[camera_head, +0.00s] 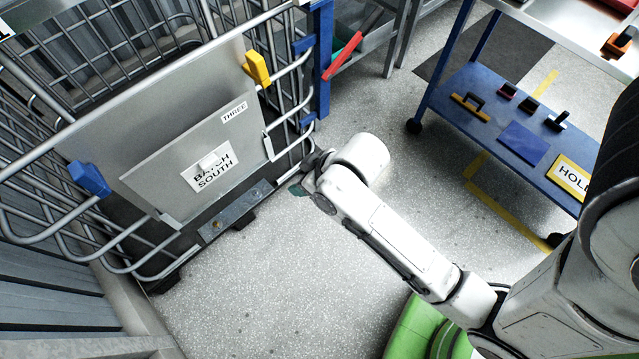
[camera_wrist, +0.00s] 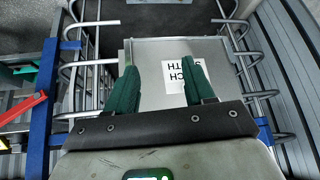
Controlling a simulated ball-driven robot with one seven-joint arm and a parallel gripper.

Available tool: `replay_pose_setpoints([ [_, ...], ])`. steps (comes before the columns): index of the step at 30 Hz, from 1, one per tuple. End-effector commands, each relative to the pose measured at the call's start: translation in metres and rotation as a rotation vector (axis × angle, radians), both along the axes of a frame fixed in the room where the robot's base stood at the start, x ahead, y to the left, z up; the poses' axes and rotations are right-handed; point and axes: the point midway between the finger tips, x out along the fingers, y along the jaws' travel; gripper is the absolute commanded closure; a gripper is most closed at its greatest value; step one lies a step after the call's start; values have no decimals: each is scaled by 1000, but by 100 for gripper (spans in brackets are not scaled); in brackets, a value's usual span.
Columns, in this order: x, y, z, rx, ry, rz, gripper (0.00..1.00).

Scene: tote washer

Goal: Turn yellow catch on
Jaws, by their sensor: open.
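The yellow catch (camera_head: 257,68) sits on the upper right edge of a grey metal panel (camera_head: 150,105) on a wire cage. It does not show in the wrist view. A blue catch (camera_head: 89,178) sits at the panel's lower left. My gripper (camera_head: 297,188) is low, to the right of the plate labelled "BATCH SOUTH" (camera_head: 160,170) and below the yellow catch in the picture, apart from it. In the wrist view my gripper's two green fingers (camera_wrist: 162,82) are apart and empty, with the white label (camera_wrist: 183,78) beyond them.
Cage bars (camera_head: 285,85) and a blue post (camera_head: 321,55) stand near my gripper. A red bar (camera_head: 342,56) juts out behind. A blue cart (camera_head: 500,110) with several items stands at the right. The speckled floor (camera_head: 280,280) in front is clear.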

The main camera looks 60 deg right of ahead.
Motion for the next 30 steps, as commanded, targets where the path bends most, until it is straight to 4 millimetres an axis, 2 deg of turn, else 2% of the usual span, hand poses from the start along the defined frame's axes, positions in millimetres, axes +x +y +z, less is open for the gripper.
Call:
replay_pose_setpoints([
  [3,-17,5,-3,-2,74,7,47],
  [9,-37,9,-6,-4,156,9,47],
  [21,-43,10,-7,-5,183,9,47],
  [27,-43,10,-7,-5,182,9,66],
  [30,-36,12,-2,13,177,7,76],
])
